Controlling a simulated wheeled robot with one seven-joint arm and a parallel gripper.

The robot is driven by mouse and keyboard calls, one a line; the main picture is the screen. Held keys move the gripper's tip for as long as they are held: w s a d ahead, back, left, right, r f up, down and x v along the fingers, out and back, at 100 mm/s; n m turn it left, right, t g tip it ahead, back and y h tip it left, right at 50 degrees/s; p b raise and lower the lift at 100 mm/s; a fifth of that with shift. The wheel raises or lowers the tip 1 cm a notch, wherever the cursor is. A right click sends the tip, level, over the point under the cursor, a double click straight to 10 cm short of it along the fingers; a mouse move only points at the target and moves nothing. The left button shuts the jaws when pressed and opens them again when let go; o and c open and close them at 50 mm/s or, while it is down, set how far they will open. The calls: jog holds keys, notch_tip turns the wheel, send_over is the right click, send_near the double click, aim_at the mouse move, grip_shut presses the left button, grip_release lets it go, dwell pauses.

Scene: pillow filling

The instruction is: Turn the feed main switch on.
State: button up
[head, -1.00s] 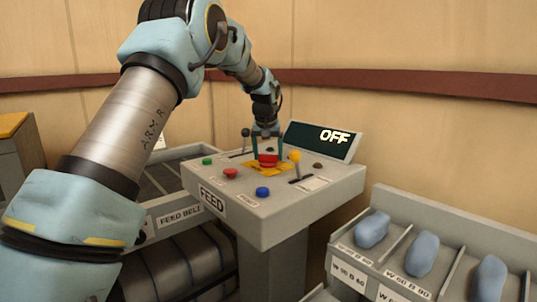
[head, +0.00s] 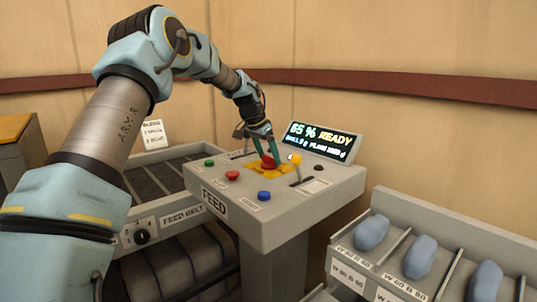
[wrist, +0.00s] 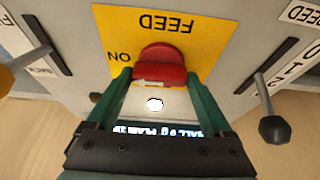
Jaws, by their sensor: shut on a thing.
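The feed main switch is a red rotary knob (head: 268,162) on a yellow plate (head: 256,170) on top of the grey feed console. In the wrist view the red knob (wrist: 161,62) sits between the green fingers, with "ON" and an upside-down "FEED" printed on the plate. My gripper (head: 264,153) is shut on the knob from above, its fingers on both sides; it also shows in the wrist view (wrist: 157,82). The console display (head: 321,141) is lit and reads "65 % READY", with smaller text below.
On the console are green (head: 209,162), red (head: 232,175) and blue (head: 264,195) buttons, a yellow-knobbed lever (head: 295,159) close to my gripper, and a dark-knobbed lever (wrist: 274,129) on the other side. A rack (head: 400,225) with blue-grey pillows stands right. The feed belt (head: 160,180) lies left.

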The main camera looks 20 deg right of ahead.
dwell(0.5)
jog(key=o, duration=1.1)
jog(key=shift+o, duration=0.2)
jog(key=shift+r, duration=0.15)
jog(key=b+v, duration=0.2)
jog(key=v, duration=0.8)
jog(key=shift+r+b, duration=0.3)
jog(key=shift+b, duration=0.05)
jog(key=shift+a, duration=0.2)
